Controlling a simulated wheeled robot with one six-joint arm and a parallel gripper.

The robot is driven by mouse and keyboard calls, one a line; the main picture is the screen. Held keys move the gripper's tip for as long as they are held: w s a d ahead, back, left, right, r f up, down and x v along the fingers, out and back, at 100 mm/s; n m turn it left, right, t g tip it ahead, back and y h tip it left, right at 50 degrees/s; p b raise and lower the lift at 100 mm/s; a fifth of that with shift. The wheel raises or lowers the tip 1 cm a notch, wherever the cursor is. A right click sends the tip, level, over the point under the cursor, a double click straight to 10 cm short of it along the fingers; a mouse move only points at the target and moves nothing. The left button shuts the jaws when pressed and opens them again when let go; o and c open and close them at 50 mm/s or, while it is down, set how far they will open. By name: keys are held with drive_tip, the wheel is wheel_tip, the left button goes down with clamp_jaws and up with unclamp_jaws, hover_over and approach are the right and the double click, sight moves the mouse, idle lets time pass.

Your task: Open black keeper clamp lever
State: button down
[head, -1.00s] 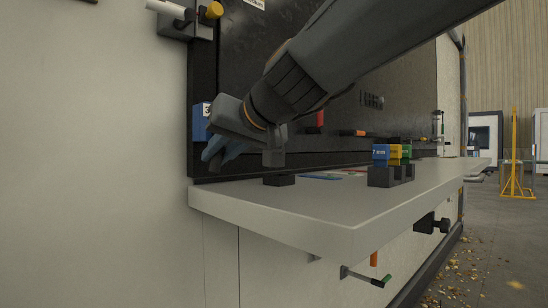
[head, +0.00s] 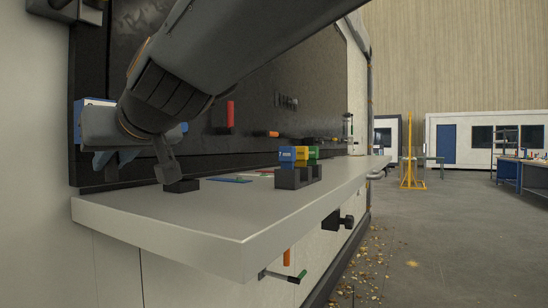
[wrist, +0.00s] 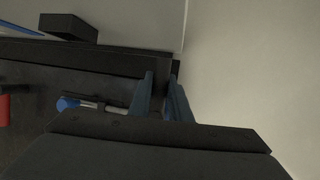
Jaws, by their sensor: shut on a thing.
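My gripper (head: 104,158) is at the lower left of the black panel frame, just above the shelf, in the head view. In the wrist view its two blue fingers (wrist: 160,78) are close together, with a dark narrow piece between them. That piece appears to be the black keeper clamp lever, but it blends into the dark frame and its shape and angle cannot be told. In the head view, the gripper body and wrist hide whatever is between the fingers.
The shelf (head: 225,222) lies below the gripper. A black block (head: 182,186) and a rack (head: 298,177) with blue, yellow and green pieces stand on it. A blue-ended rod (wrist: 68,103) is near the fingers. Red and orange handles (head: 230,114) are on the panel. Open floor lies right.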

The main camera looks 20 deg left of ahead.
drive_tip(key=shift+f, duration=0.1)
drive_tip(key=c, duration=1.6)
unclamp_jaws()
drive_tip(key=shift+c, duration=0.2)
drive_tip(key=v, duration=0.7)
drive_tip(key=shift+d+r, duration=0.2)
drive_tip(key=shift+d, duration=0.15)
drive_tip(key=shift+s, duration=0.1)
